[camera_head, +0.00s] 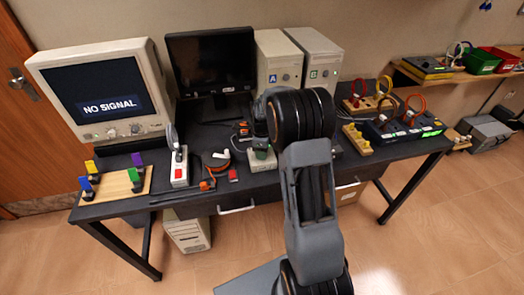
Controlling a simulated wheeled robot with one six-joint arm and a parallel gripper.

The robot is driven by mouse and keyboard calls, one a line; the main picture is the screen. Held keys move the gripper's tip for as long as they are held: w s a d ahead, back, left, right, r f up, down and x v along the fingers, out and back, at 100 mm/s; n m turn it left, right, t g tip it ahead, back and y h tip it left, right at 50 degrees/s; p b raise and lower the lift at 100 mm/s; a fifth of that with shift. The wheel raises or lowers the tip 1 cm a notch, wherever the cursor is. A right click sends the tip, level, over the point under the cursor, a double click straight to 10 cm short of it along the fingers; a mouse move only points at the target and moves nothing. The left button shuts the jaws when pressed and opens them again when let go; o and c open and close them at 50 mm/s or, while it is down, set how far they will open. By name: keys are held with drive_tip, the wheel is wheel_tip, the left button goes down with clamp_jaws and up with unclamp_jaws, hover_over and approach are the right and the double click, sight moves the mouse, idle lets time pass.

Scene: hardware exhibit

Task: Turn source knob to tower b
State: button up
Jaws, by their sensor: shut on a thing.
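A small beige switch box (258,166) sits near the front edge of the dark table, in the middle. The dark green source knob (262,154) on top of it is mostly covered by my gripper (261,147). My gripper points down from above and is shut on the knob. The knob's pointer direction is hidden. Two beige computer towers stand at the back: tower A (280,62) with a blue label, and tower B (316,58) with a green label. The beige CRT monitor (105,92) at the left reads "NO SIGNAL".
A dark flat monitor (212,68) stands behind the box. A wooden board with coloured clips (120,186) is at the far left. Boards with cable rings (400,127) fill the right side.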

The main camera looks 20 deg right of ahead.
drive_tip(key=o, duration=0.9)
wheel_tip(320, 180, up, 14)
idle(0.4)
drive_tip(key=shift+f, duration=0.1)
idle(0.3)
